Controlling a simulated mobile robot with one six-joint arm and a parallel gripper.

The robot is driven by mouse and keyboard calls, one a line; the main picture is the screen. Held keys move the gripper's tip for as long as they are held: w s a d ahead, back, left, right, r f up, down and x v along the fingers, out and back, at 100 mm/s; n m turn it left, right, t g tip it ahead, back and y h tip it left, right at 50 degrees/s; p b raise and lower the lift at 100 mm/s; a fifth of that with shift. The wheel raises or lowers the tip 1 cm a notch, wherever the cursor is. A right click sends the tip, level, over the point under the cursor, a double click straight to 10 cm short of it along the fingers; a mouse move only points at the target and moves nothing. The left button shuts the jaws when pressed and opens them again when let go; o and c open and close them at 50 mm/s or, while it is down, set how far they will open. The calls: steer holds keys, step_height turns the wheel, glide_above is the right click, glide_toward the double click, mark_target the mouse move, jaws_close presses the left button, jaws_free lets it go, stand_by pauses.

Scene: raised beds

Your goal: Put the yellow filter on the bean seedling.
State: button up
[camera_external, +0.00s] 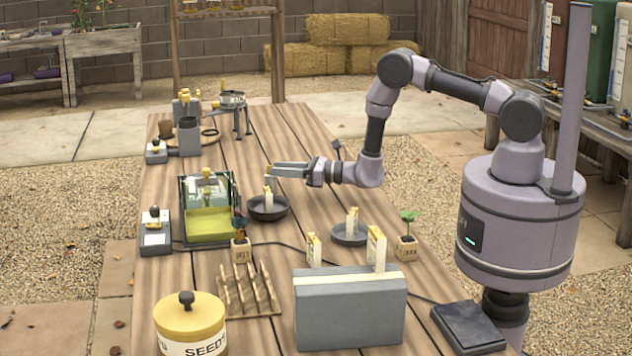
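A plant with green leaves (409,216) stands in a small wooden block pot (406,246) at the right edge of the table. Its label is too small to read surely; it may be the bean seedling. A yellow see-through panel (209,224) lies at the front of a dark-framed glass case (185,192) on the left; it may be the yellow filter. My gripper (288,171) is level and points left, above and behind a dark dish (267,212) holding an upright pale piece with a yellow top (268,195). Its fingers look apart and empty.
A second dish (337,236) also holds a pale piece. A cable crosses the table. Free boards lie behind my gripper.

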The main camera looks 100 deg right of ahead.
steer(key=b+x, duration=0.1)
steer(key=x, duration=0.2)
steer(key=b+x, duration=0.1)
steer(key=x, duration=0.2)
steer(key=shift+w+a+f, duration=0.1)
steer(key=shift+w+a, duration=0.1)
jaws_close()
